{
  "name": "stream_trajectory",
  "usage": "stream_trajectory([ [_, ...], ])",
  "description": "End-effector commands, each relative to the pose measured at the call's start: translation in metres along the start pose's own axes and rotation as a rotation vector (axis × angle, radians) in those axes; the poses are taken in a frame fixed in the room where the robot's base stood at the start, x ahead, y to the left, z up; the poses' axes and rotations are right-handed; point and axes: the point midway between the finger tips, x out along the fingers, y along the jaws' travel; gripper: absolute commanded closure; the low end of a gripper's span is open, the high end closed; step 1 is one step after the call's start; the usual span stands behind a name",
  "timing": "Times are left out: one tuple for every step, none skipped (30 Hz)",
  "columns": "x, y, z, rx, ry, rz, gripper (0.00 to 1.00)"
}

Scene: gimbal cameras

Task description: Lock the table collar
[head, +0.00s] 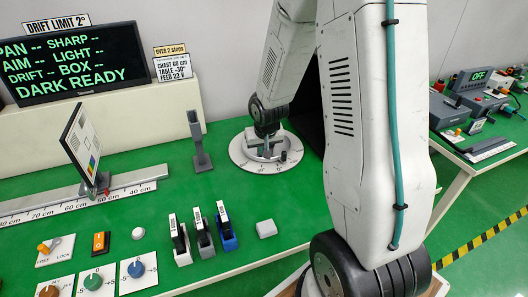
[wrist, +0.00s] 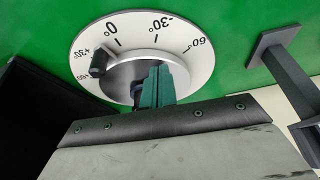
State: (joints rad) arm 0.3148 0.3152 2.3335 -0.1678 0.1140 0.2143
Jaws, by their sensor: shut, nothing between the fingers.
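The round table (head: 247,161) is a white disc with a degree scale and a raised grey centre, standing on the green bench. In the wrist view the disc (wrist: 135,22) shows marks from about +30 through 0 to -30 and 60. A dark knob or lever (wrist: 100,64) stands at the rim of the grey centre (wrist: 125,72), near the +30 mark; I cannot tell whether it is the collar's lock. My gripper (head: 267,153) is shut and empty, low over the disc. Its fingers (wrist: 154,86) cover part of the centre, and contact cannot be told.
A grey post (head: 201,150) stands left of the disc, also seen in the wrist view (wrist: 285,60). A chart on a rail (head: 130,185), several small blocks and control knobs lie nearer. The screen (head: 70,62) reads DARK READY. A dark panel stands behind my arm.

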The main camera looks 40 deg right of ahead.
Motion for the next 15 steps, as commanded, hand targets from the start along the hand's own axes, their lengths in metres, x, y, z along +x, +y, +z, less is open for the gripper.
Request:
stream_trajectory([
  [0.0,0.0,-0.001,0.0,0.0,0.0,1.0],
  [0.0,0.0,-0.001,0.0,0.0,0.0,1.0],
  [0.0,0.0,-0.001,0.0,0.0,0.0,1.0],
  [0.0,0.0,-0.001,0.0,0.0,0.0,1.0],
  [0.0,0.0,-0.001,0.0,0.0,0.0,1.0],
  [0.0,0.0,-0.001,0.0,0.0,0.0,1.0],
  [0.0,0.0,-0.001,0.0,0.0,0.0,1.0],
  [0.0,0.0,-0.001,0.0,0.0,0.0,1.0],
  [0.0,0.0,-0.001,0.0,0.0,0.0,1.0],
  [0.001,-0.001,-0.002,0.0,0.0,0.0,1.0],
  [0.002,-0.002,-0.004,0.0,0.0,0.0,1.0],
  [0.003,-0.005,-0.007,-0.001,0.0,-0.001,1.0],
  [0.004,-0.007,-0.011,-0.003,0.0,-0.001,1.0],
  [0.005,-0.01,-0.013,-0.003,0.0,-0.001,1.0],
  [0.006,-0.012,-0.015,-0.002,0.0,0.0,1.0],
])
